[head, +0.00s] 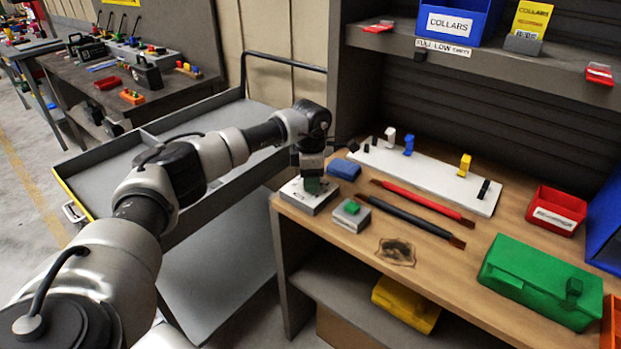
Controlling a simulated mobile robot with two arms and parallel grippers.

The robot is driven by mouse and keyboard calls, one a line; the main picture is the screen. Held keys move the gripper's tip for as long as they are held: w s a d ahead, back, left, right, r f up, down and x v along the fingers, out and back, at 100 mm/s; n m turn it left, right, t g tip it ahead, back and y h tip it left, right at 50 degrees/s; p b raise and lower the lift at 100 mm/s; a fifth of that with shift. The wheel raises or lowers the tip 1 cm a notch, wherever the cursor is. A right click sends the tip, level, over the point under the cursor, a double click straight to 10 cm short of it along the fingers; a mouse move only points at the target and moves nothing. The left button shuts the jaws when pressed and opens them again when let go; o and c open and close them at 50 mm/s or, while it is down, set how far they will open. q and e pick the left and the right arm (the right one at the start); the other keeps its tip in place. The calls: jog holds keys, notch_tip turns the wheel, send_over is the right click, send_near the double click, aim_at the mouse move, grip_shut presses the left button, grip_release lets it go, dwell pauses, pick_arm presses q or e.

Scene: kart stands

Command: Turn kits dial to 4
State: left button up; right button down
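A small grey box with a white top (318,204) stands at the left front corner of the wooden bench; it may be the kits dial, but no lettering or numbers can be read on it. My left gripper (311,183) points down right over this box, with a dark green part showing at its tips. The gripper covers the middle of the box top, so any knob and its setting are hidden. I cannot tell whether the fingers are closed on anything. My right gripper is out of view.
On the bench (340,252), a grey box with a green button (351,213) and a blue block (344,169) stand close by. Beyond are red (425,201) and dark bars, a white peg board (430,178) and a green case (540,280). A grey cart (110,165) stands left.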

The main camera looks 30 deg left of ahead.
pick_arm(q)
jog(key=o, duration=0.4)
jog(key=shift+c, duration=0.2)
notch_tip(320, 180, up, 11)
jog(key=b, duration=0.1)
jog(key=shift+s+f, duration=0.1)
jog(key=shift+f, duration=0.1)
dwell(0.4)
